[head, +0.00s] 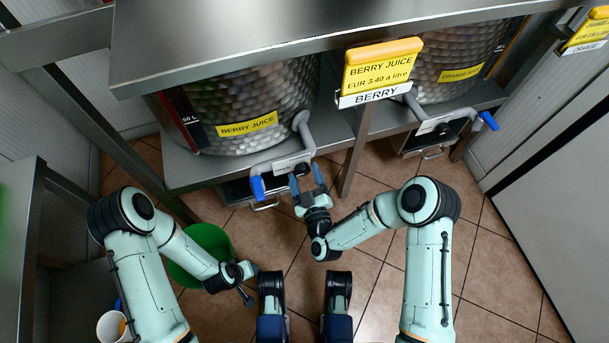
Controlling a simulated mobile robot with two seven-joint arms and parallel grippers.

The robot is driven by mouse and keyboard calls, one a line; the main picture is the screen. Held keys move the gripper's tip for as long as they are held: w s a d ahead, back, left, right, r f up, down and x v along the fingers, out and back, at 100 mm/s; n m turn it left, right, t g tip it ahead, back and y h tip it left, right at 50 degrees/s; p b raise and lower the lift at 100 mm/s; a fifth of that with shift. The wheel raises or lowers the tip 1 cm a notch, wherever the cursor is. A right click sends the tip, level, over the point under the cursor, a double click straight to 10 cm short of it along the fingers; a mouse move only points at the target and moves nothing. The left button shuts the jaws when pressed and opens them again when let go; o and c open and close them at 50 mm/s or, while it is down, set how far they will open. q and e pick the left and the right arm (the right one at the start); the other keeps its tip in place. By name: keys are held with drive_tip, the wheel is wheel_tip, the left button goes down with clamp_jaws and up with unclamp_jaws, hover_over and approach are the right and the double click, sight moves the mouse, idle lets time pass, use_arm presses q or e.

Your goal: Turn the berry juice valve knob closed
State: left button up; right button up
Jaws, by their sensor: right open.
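The berry juice drum (235,105) is a dimpled metal vessel with a yellow label, standing on the steel shelf. Its grey valve (275,167) hangs at the shelf's front edge, with a blue handle (258,188) on its left end and a dark knob (302,168) on its right part. My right gripper (307,180) is open, its two fingers pointing up at the valve around the dark knob's place. I cannot tell whether they touch it. My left gripper (247,296) is low at the left, away from the valve, its fingers too small to judge.
A berry price sign (380,72) hangs from the upper steel shelf. An orange juice drum (460,65) with its own valve (440,124) stands at the right. A green bucket (213,241) is on the tiled floor beside my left arm. A white mug (112,326) sits lower left.

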drive_tip(key=shift+w, duration=0.2)
drive_tip(key=c, duration=1.1)
drive_tip(key=shift+o, duration=0.2)
